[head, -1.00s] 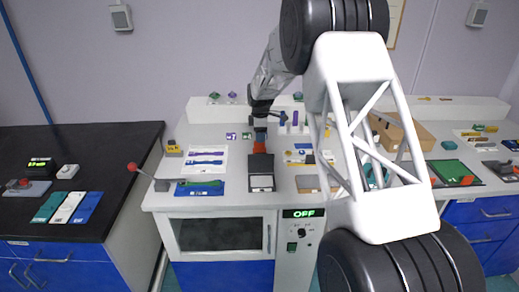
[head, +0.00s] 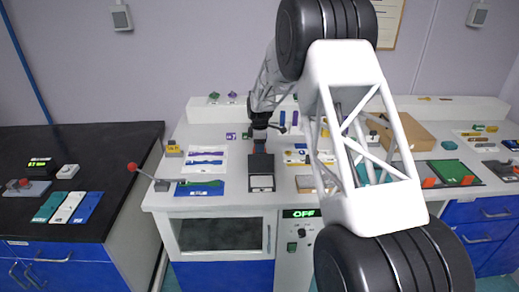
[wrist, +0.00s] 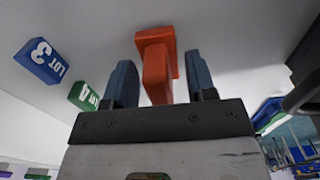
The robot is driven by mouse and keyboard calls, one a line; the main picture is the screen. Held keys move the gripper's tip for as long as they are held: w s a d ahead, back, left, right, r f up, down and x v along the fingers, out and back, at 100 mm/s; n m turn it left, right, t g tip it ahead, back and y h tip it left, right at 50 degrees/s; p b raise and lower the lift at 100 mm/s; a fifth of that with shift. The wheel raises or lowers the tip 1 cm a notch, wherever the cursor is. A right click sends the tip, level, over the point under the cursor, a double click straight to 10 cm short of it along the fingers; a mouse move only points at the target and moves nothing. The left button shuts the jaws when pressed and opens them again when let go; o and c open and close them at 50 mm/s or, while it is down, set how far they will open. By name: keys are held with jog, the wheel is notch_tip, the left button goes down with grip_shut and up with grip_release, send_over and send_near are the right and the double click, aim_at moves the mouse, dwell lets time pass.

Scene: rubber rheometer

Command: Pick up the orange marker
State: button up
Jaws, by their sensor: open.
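The orange marker (wrist: 157,65) shows in the wrist view as an upright orange block with a wider orange part at its far end. My gripper (wrist: 161,80) is open, with one blue finger on each side of the marker. A gap shows between the marker and each finger. In the head view my gripper (head: 259,146) is low over the white bench, just behind a dark device with a pale plate (head: 261,182). The marker is hidden behind my gripper there.
A blue LOT 3 block (wrist: 40,62) and a green lot block (wrist: 83,96) lie left of my gripper in the wrist view. A white sheet with purple strips (head: 205,158) lies left of it in the head view. A cardboard box (head: 402,130) stands to the right.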

dwell(0.5)
grip_shut()
jog(key=shift+r, duration=0.1)
jog(key=shift+r, duration=4.95)
